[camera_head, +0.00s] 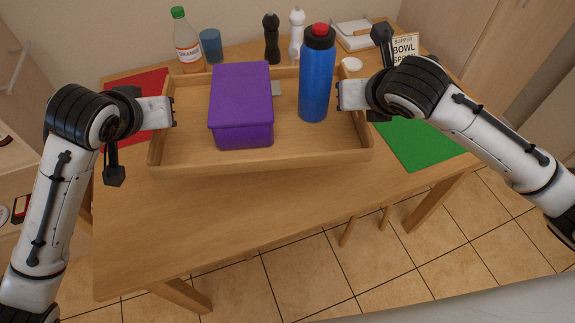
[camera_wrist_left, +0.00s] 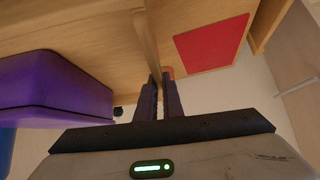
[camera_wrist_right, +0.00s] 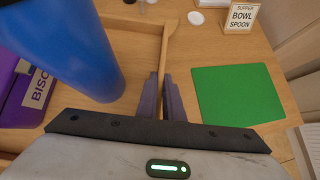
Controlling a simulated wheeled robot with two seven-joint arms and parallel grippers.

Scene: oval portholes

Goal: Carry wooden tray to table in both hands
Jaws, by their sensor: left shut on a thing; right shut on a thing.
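The wooden tray (camera_head: 190,153) is over the table (camera_head: 270,215) in the head view; whether it touches the top I cannot tell. A purple box (camera_head: 240,105) and a blue bottle (camera_head: 317,80) with a black and red cap stand in it. My left gripper (camera_head: 172,111) is shut on the tray's left wall, which also shows between the fingers in the left wrist view (camera_wrist_left: 160,85). My right gripper (camera_head: 342,96) is shut on the tray's right wall; its fingers show in the right wrist view (camera_wrist_right: 165,98). A small grey item (camera_head: 277,88) is partly hidden behind the box.
A red mat (camera_head: 137,84) and a green mat (camera_head: 420,145) lie on the table. An orange bottle (camera_head: 187,42), blue cup (camera_head: 210,45), dark shaker (camera_head: 271,40), white shaker (camera_head: 296,32) and sign (camera_head: 405,46) stand behind. The front of the table is clear.

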